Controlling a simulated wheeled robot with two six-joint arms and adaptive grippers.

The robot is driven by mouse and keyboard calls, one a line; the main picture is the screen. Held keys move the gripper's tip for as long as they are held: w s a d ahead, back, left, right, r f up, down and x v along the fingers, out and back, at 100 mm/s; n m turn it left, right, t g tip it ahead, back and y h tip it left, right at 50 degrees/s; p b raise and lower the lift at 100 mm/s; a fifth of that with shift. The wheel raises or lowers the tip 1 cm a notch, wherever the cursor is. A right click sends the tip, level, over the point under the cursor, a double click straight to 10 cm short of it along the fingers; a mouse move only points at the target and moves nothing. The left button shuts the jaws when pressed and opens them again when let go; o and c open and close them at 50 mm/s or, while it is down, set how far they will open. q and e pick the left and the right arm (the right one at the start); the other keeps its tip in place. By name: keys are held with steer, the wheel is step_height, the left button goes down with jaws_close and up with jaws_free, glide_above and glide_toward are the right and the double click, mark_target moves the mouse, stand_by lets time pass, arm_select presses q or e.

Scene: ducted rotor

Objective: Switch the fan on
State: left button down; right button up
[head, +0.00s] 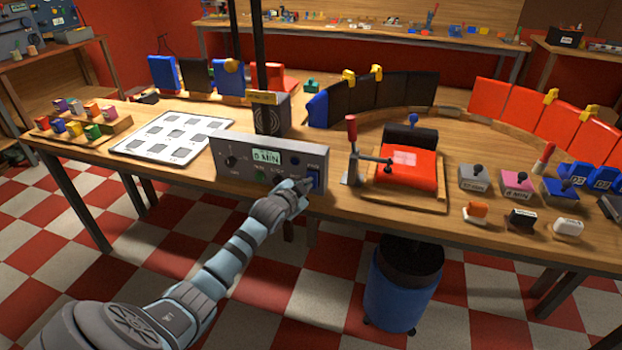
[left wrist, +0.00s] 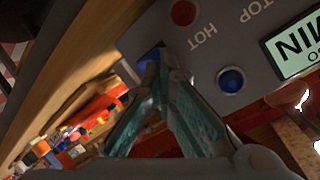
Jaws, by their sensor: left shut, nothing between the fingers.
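A grey control panel (head: 230,160) stands at the table's front edge, with a display (head: 267,158) reading "0 MIN". A blue switch (head: 315,180) sits at its right end. The fan appears to be the dark box with a round grille (head: 268,120) behind the panel; whether its rotor turns cannot be told. My left gripper (head: 303,187) is shut and empty at the blue switch. In the left wrist view its fingertips (left wrist: 163,62) partly cover the blue switch (left wrist: 147,60); contact is unclear. My right gripper is out of view.
The panel also has a dial (head: 231,160), a green button (head: 260,177), a red button (left wrist: 183,13) and a blue button (left wrist: 231,79). A red press-like fixture (head: 405,175) stands to the right, a white tray (head: 125,148) to the left.

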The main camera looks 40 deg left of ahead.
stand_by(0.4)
arm_select(q)
steer(key=shift+s+d+f+p, duration=0.25)
steer(key=shift+s+f+p, duration=0.1)
steer(key=shift+s+p, duration=0.35)
steer(key=shift+s+d+f+p, duration=0.25)
steer(key=shift+s+f+p, duration=0.15)
steer(key=shift+s, duration=0.3)
steer(key=shift+s+d+f+p, duration=0.25)
steer(key=shift+s+f+p, duration=0.1)
steer(key=shift+s, duration=0.4)
steer(key=shift+s+d+f+p, duration=0.3)
steer(key=shift+s+p, duration=0.1)
steer(key=shift+s, duration=0.3)
